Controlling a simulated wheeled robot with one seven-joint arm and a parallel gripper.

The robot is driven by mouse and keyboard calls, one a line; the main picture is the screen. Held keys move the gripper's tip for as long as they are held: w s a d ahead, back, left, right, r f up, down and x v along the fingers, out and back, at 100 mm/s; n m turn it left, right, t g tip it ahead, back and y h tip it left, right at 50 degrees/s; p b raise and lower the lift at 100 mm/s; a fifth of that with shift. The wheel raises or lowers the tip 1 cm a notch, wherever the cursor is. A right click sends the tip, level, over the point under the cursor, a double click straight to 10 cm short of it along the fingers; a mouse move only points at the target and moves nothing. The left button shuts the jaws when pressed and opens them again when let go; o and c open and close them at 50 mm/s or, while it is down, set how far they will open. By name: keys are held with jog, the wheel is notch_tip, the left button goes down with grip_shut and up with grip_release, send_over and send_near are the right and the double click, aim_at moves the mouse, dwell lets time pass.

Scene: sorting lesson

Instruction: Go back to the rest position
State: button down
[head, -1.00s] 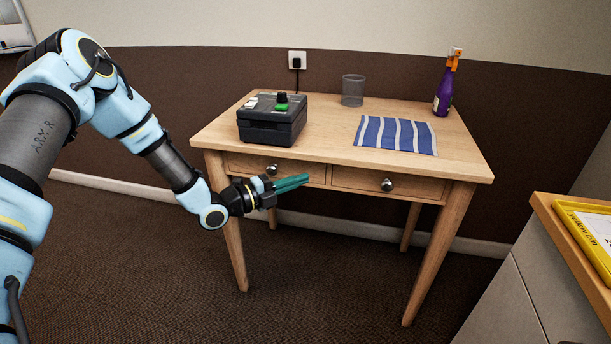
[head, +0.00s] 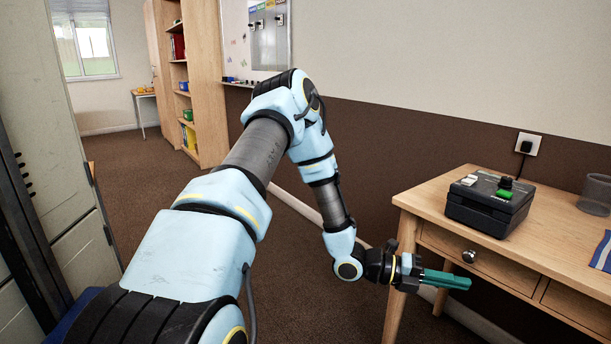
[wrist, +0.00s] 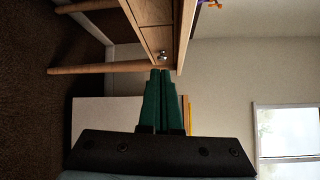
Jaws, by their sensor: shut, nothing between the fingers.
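My gripper (head: 445,279) is at the lower right of the head view, in front of the wooden table's drawers. Its green fingers are together with nothing between them. My arm is stretched forward and bent down at the elbow. In the wrist view the closed fingers (wrist: 161,75) point toward the drawer front, and the view is turned on its side. I cannot tell from the pictures how far the fingertips are from the table.
The wooden table (head: 425,197) bears a dark box (head: 487,212) with a green button, a clear cup (head: 595,194) and part of a blue striped cloth (head: 603,252). A grey cabinet (head: 50,130) stands close on the left. Open floor (head: 130,190) leads to a bookshelf (head: 190,80).

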jog(key=w+a+r+m+t+y, duration=0.1)
jog(key=a+r+m+t+y, duration=0.3)
jog(key=a+m, duration=0.85)
jog(key=w+a+r+m+t+y, duration=0.1)
jog(key=a+r+m+y, duration=0.2)
jog(key=a+m+y, duration=0.9)
jog(key=w+a+r+m+t, duration=0.25)
jog(key=a+m, duration=0.45)
jog(key=a, duration=1.1)
notch_tip(320, 180, up, 14)
jog(key=p, duration=1.3)
jog(key=shift+s+d, duration=0.4)
jog(key=shift+d, duration=0.05)
jog(key=shift+f, duration=0.1)
